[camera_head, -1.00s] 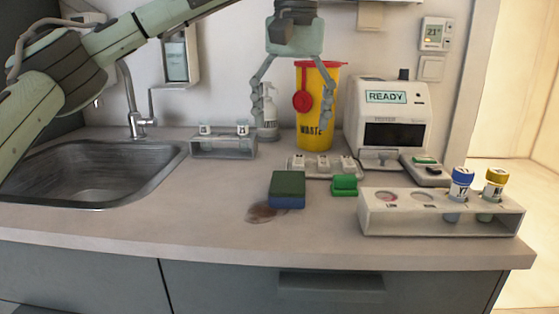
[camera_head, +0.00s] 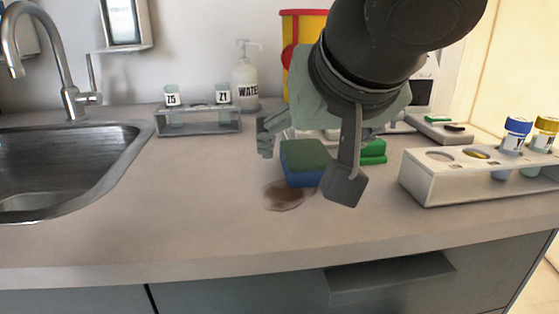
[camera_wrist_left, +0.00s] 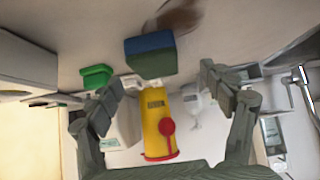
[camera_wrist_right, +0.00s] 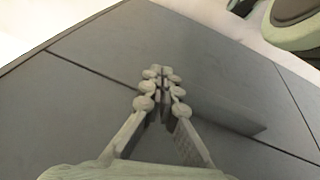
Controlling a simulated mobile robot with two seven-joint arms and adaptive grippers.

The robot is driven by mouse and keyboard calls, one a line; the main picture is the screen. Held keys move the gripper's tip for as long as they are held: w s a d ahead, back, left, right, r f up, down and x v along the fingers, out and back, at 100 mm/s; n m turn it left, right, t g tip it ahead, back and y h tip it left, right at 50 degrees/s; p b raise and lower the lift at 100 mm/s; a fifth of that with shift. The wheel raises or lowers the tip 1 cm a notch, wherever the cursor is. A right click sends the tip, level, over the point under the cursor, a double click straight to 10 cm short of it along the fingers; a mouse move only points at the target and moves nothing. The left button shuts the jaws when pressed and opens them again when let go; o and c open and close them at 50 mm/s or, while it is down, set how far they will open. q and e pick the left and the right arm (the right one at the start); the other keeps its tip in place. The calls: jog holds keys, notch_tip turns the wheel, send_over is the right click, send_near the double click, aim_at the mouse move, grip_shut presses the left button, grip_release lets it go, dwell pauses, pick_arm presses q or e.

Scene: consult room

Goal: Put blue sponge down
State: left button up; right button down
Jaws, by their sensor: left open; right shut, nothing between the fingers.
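My left gripper (camera_head: 305,165) is open, with one finger on each side of the sponge in the head view. In the left wrist view its fingers (camera_wrist_left: 165,90) are spread wide, and the sponge appears beyond the tips, not gripped. My right gripper (camera_wrist_right: 160,75) is shut and empty, in front of the grey cabinet fronts; it is not in the head view.
A white tube rack (camera_head: 430,185) with blue- and yellow-capped tubes stands at the right. A green block (camera_head: 373,150) is beside the sponge. Behind are a small rack (camera_head: 200,128), a soap bottle (camera_head: 246,80) and a yellow bin (camera_wrist_left: 158,140). The sink (camera_head: 65,165) is left.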

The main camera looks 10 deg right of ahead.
aim_at(305, 151)
pick_arm(q)
jog(key=x, duration=0.5)
jog(key=shift+w+d+r+p, duration=0.1)
jog(key=shift+w+d+p, duration=0.3)
jog(key=shift+w, duration=0.1)
jog(key=shift+w+f, duration=0.3)
pick_arm(e)
jog(key=shift+x, duration=1)
jog(key=shift+s+a, duration=0.1)
jog(key=shift+a, duration=0.05)
pick_arm(q)
jog(key=c, duration=0.9)
jog(key=shift+o, duration=0.2)
jog(key=shift+r, duration=0.15)
